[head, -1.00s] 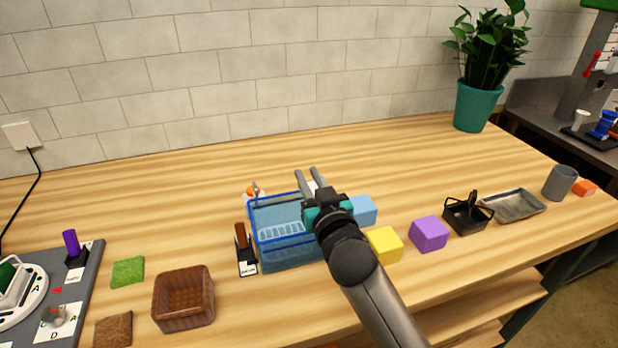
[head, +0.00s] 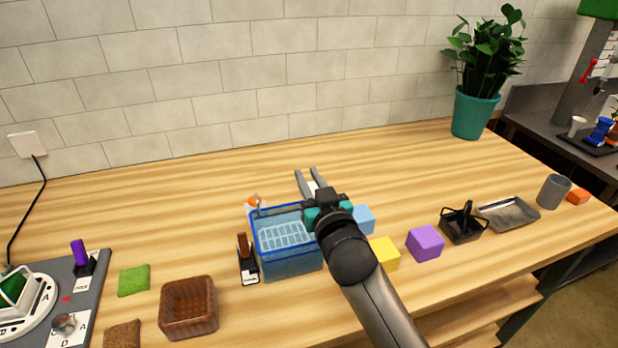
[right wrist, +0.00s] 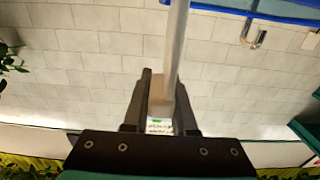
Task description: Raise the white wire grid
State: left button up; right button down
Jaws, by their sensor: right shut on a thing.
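The white wire grid (head: 285,236) lies level inside the blue see-through basin (head: 293,265), well up toward its rim. My right gripper (head: 306,173) is at the basin's right rear side, with its arm coming from the front right. In the right wrist view its fingers (right wrist: 161,105) are shut on a pale upright piece (right wrist: 160,92), with a grey bar (right wrist: 177,45) running up beside it. The join between this piece and the grid is hidden. The basin's blue rim shows at the top right of the wrist view (right wrist: 285,10). My left gripper is out of view.
A black labelled stand (head: 248,272) is left of the basin, with an orange-topped item (head: 254,202) behind. Light blue (head: 364,220), yellow (head: 385,254) and purple (head: 425,243) blocks lie to the right. A brown basket (head: 188,308) is at the front left.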

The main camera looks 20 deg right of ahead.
notch_tip(320, 180, up, 5)
jog(key=p, duration=0.4)
jog(key=shift+r, duration=0.15)
jog(key=c, duration=1.1)
grip_release()
jog(key=shift+r, duration=0.1)
jog(key=shift+c, duration=0.2)
jog(key=o, duration=0.4)
jog(key=shift+f, duration=0.2)
jog(key=shift+f, duration=0.1)
jog(key=s, duration=1.5)
jog(key=shift+s+d, duration=0.1)
jog(key=shift+d, duration=0.15)
